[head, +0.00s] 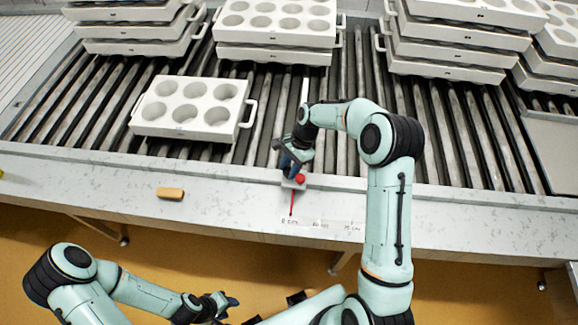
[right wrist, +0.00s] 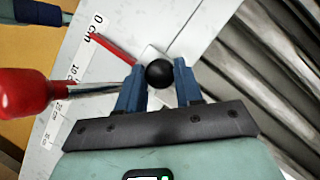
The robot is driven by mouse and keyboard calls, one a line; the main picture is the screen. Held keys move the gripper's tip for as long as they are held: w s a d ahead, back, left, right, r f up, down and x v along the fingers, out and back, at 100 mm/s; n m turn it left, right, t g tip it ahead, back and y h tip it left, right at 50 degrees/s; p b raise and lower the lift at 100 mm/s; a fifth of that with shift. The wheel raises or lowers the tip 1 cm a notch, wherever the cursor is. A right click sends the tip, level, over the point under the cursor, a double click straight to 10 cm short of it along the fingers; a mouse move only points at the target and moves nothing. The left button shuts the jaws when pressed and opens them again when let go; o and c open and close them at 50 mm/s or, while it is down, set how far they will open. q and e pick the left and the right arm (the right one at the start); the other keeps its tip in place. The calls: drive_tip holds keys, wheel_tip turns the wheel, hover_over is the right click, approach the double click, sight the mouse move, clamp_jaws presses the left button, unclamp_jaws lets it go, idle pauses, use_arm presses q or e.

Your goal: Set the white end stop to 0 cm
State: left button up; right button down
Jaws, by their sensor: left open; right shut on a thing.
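The white end stop (head: 304,92) shows as a pale bar between the rollers, partly hidden by my right arm; its white block (right wrist: 151,54) is in the right wrist view. A red pointer (head: 291,207) reaches from it to the scale (head: 320,224), its tip at the "0 cm" mark (right wrist: 96,24). My right gripper (head: 291,163) is shut on the black ball knob (right wrist: 159,74), with one blue finger on each side. A red-handled lever (right wrist: 22,93) with a metal rod sticks out beside it. My left gripper (head: 226,303) is open and empty, low before the table.
A white mould with six cups (head: 190,130) lies on the roller conveyor left of my right gripper. Stacks of moulds (head: 275,55) stand at the back. A wooden block (head: 170,193) lies on the grey front ledge (head: 100,180). The ledge between block and scale is clear.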

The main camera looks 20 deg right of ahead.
use_arm(q)
drive_tip(key=shift+w+a, duration=0.1)
drive_tip(key=shift+a, duration=0.1)
use_arm(e)
drive_tip(key=shift+w+a, duration=0.15)
drive_tip(key=shift+a, duration=0.1)
drive_tip(key=shift+r, duration=0.1)
drive_tip(key=c, duration=0.8)
unclamp_jaws()
drive_tip(key=shift+w+a, duration=0.1)
use_arm(q)
drive_tip(key=shift+w, duration=0.1)
use_arm(e)
drive_tip(key=shift+o, duration=0.2)
drive_tip(key=shift+r, duration=0.15)
use_arm(q)
drive_tip(key=shift+w+r+p, duration=0.6)
drive_tip(key=shift+w+r, duration=0.15)
drive_tip(key=shift+r, duration=0.1)
use_arm(e)
drive_tip(key=v, duration=1.3)
